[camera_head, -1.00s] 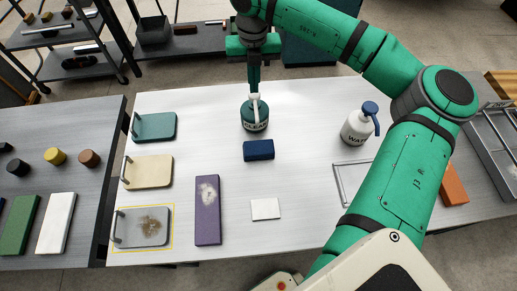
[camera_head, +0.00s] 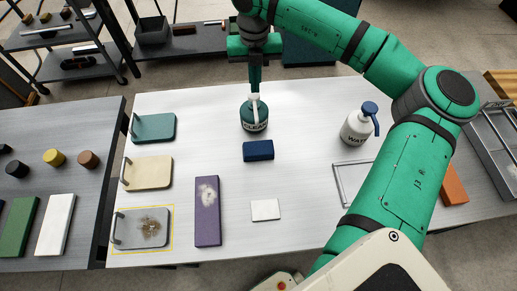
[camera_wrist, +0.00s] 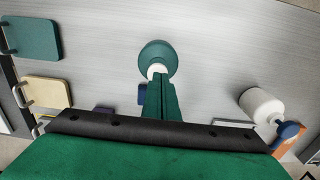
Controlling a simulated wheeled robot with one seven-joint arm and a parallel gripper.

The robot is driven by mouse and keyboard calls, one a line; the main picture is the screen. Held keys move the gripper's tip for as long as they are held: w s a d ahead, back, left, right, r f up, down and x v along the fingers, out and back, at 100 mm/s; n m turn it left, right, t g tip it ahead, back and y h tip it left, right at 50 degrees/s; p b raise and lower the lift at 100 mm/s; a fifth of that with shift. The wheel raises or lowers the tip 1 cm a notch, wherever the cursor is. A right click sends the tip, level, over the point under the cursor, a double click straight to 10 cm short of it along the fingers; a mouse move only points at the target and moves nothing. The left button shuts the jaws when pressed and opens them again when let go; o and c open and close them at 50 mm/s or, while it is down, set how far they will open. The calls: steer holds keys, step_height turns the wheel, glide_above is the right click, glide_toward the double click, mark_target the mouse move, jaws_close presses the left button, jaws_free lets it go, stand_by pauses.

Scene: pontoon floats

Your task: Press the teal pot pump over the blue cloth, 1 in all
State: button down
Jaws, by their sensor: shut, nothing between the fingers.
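The teal pot (camera_head: 254,117) stands upright on the white table, with a white pump top and a label reading "CLEAN". It also shows in the wrist view (camera_wrist: 158,54). The blue cloth (camera_head: 258,151), a folded dark blue block, lies on the table just in front of the pot. In the wrist view the cloth (camera_wrist: 142,94) is mostly hidden behind my fingers. My gripper (camera_head: 255,91) is shut and empty, pointing down right at the top of the pump. Whether the fingertips touch the pump head I cannot tell.
A white bottle with a blue pump (camera_head: 359,124) stands to the right. Teal (camera_head: 155,127), cream (camera_head: 148,172) and stained grey (camera_head: 142,228) handled plates line the left. A purple block (camera_head: 207,211) and a white square (camera_head: 265,210) lie in front. My arm crosses the right side.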

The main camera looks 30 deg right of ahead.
steer(key=shift+w+a+f, duration=0.1)
steer(key=shift+a, duration=0.25)
steer(key=shift+d+f, duration=0.15)
steer(key=shift+f, duration=1.05)
steer(key=shift+r, duration=1.25)
steer(key=shift+r, duration=0.15)
steer(key=shift+r, duration=2.85)
